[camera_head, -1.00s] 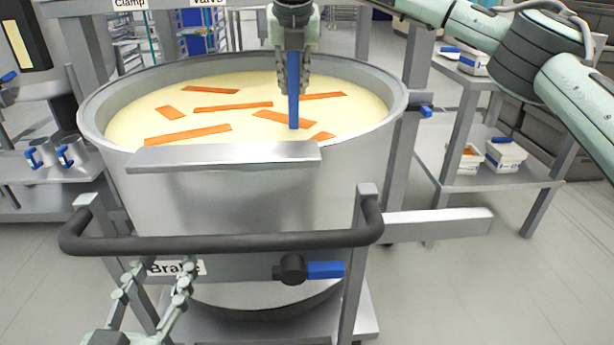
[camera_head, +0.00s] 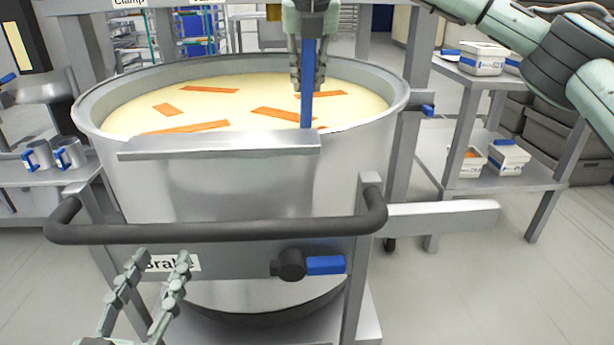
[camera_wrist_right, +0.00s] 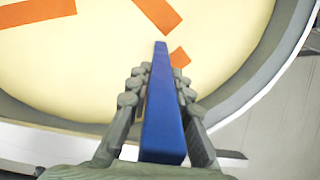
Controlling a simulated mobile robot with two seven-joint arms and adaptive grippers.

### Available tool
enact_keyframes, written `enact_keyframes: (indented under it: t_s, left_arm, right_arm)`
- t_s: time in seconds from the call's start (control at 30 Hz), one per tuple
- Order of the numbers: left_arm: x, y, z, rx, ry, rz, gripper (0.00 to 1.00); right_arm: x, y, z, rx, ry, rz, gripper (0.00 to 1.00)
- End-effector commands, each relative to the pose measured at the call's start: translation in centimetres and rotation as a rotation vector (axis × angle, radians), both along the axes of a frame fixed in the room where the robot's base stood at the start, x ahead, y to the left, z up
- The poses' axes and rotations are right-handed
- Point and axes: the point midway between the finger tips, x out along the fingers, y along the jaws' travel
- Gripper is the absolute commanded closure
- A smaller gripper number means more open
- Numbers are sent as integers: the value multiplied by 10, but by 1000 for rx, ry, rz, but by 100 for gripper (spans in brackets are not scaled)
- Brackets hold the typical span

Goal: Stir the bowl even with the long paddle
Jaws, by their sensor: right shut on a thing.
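The bowl (camera_head: 250,190) is a large grey steel vat filled with cream-coloured stuff (camera_head: 235,105). Several orange strips lie on the surface, including one at the left (camera_head: 163,110) and one near the middle (camera_head: 283,115). My right gripper (camera_head: 307,82) is shut on the long blue paddle (camera_head: 307,105), which hangs near-upright over the bowl's near right part. In the right wrist view the paddle (camera_wrist_right: 163,110) points at the cream beside an orange strip (camera_wrist_right: 180,58); I cannot tell how deep its tip is. My left gripper (camera_head: 160,262) is open and empty, low in front of the bowl.
A dark handle bar (camera_head: 215,232) and a flat steel ledge (camera_head: 220,144) stand at the bowl's front. A blue-levered valve (camera_head: 323,265) sits below. A shelf table (camera_head: 500,182) with white tubs is at the right. Metal jugs (camera_head: 68,152) stand at the left.

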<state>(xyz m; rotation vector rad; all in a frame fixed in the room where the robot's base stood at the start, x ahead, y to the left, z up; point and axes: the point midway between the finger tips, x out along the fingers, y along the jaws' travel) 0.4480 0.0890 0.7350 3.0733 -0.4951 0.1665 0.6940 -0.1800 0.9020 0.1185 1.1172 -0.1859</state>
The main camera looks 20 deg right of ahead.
Motion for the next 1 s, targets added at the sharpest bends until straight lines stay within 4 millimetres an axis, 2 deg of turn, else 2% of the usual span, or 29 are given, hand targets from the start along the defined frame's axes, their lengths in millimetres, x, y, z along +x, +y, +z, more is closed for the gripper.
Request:
enact_keyframes:
  t_s: [0.1,0.43,0.8,1.0]
  left_arm:
    - [0,0,-4,2,3,0,60]
    - [0,0,-6,4,5,-1,60]
    - [0,0,-18,4,6,-1,60]
    - [0,0,-18,4,6,-1,60]
  right_arm:
    - [-2,-8,1,1,-3,1,100]
    - [-3,-13,1,2,-2,0,100]
    - [-17,-78,0,3,-3,-2,100]
    - [-21,-96,1,1,-2,1,100]
